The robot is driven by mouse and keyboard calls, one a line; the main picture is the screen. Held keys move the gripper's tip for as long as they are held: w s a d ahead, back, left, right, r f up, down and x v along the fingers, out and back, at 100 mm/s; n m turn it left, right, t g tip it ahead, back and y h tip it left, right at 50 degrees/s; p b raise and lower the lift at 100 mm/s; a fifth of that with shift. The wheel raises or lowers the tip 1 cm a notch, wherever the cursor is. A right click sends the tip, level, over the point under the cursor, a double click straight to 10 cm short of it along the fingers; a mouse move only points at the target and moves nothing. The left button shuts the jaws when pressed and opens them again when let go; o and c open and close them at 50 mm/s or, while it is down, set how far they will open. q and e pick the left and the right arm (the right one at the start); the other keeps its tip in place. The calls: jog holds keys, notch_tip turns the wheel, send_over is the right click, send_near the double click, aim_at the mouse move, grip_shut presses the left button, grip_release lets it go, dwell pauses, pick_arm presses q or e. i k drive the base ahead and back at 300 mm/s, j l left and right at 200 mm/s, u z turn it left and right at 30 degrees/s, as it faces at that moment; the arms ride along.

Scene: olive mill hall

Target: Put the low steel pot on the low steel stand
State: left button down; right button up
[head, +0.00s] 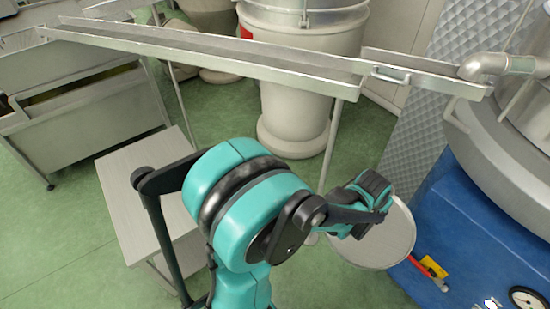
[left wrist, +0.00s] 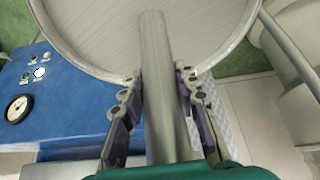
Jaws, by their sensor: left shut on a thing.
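The low steel pot (head: 390,246) is a round, shallow, pale grey vessel with a thin rim. In the head view it is right of centre, under my left gripper (head: 378,203), which partly covers it. In the left wrist view the pot (left wrist: 95,35) fills the top, and a grey bar runs over it between the fingers of my left gripper (left wrist: 160,78). The gripper is shut on this bar; where it joins the pot is unclear. The low steel stand (head: 130,190), with a flat rectangular top, is at left, apart from the pot and partly behind my arm. My right gripper is not in view.
A long steel channel (head: 210,52) crosses above the floor, with a thin support leg near the pot. A blue machine (head: 470,225) with a gauge and red valve stands close at right. Green floor is open around the stand.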

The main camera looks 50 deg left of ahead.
aim_at(164, 196)
jog(key=u, duration=1.5)
jog(key=i+u, duration=0.2)
jog(key=u, duration=1.2)
jog(key=i+l, duration=0.15)
jog(key=l, duration=0.15)
jog(key=i+l, duration=0.1)
jog(key=l, duration=0.2)
jog(key=i+l, duration=0.15)
jog(key=l, duration=0.2)
